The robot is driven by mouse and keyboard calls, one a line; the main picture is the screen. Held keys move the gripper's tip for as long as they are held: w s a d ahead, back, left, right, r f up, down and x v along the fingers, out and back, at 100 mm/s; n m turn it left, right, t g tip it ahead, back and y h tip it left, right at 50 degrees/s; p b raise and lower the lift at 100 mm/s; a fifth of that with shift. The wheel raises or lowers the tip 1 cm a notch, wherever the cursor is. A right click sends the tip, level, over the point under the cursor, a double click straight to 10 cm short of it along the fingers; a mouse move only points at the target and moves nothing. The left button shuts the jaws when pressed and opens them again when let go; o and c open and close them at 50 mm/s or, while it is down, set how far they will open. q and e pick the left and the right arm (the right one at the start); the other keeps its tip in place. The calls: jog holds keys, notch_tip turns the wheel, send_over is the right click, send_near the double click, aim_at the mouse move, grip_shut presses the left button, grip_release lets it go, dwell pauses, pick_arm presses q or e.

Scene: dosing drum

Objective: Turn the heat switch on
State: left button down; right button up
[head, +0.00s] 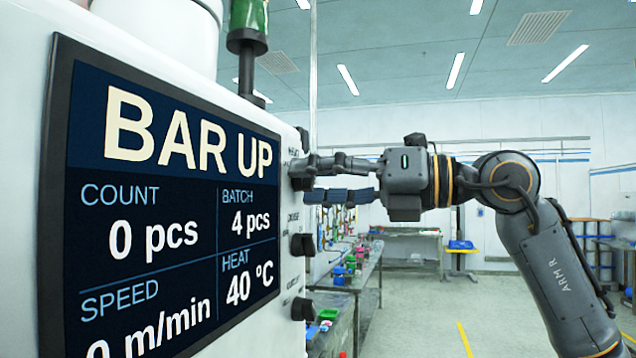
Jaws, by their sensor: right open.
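A column of black knobs stands on the side face of the white machine, seen almost edge-on. The one at the fingertips, likely the heat switch (297,172), has a small label above it that is too slanted to read surely; its setting cannot be told. My right gripper (311,181) comes in from the right with its two fingers apart, one above the other. Its upper fingertip overlaps the knob in the picture; whether it touches cannot be told. My left gripper is not in view.
The machine's display (170,200) reads BAR UP, heat 40 °C, count 0, batch 4. Other knobs (302,245) (303,309) sit below and one above. A green-capped part (247,40) stands on top. A workbench (345,290) with small coloured items lies behind; the floor at right is open.

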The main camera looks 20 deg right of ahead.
jog(key=v, duration=1.2)
